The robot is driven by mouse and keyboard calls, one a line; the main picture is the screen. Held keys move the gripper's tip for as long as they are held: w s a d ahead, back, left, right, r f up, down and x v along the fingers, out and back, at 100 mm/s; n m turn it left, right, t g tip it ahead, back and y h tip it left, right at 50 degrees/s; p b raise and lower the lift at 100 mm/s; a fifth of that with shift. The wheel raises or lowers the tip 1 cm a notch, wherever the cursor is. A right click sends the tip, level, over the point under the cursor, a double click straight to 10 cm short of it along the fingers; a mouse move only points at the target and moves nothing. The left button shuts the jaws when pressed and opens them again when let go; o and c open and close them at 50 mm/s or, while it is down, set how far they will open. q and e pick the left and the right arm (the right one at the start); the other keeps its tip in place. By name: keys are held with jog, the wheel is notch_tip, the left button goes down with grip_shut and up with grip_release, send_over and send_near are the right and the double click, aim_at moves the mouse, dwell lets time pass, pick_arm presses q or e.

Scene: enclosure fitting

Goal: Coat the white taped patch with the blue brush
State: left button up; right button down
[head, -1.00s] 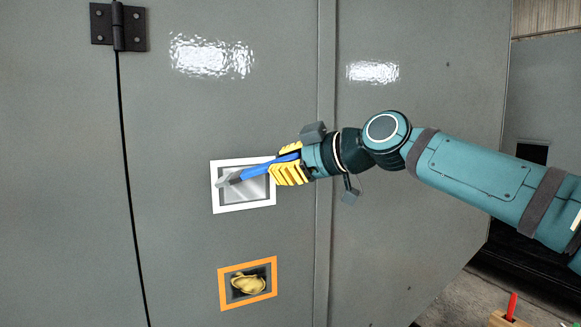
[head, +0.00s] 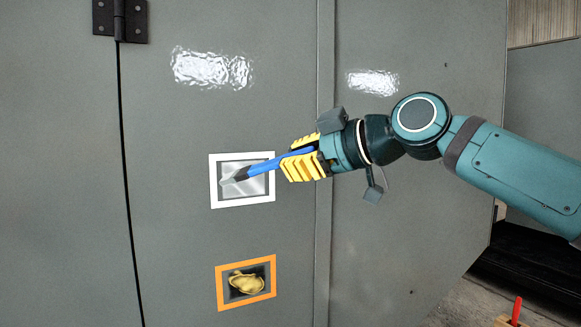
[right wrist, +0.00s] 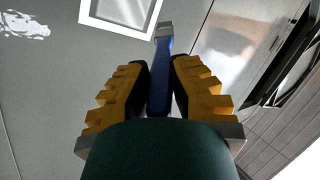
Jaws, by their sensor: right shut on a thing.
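The white taped patch (head: 213,187) is a white square frame on the grey cabinet door, with a lighter, shiny grey smear inside it. My right gripper (head: 302,160) is shut on the blue brush (head: 268,166), right of the patch. The brush points left, its dark tip over the inside of the white frame; I cannot tell whether it touches the surface. In the right wrist view the blue brush (right wrist: 160,75) stands between the yellow fingers, and part of the white frame (right wrist: 118,24) shows beyond it. My left gripper is not in view.
An orange taped frame (head: 220,290) with a yellowish blob inside sits below the white one. A black hinge (head: 120,20) is at upper left. A vertical seam (head: 325,230) runs right of the patches. A red-handled item (head: 516,311) stands at lower right.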

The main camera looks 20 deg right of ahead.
jog(key=shift+s, duration=0.2)
jog(key=shift+s+f+b, duration=0.1)
jog(key=shift+s+b, duration=0.4)
jog(key=shift+s, duration=1)
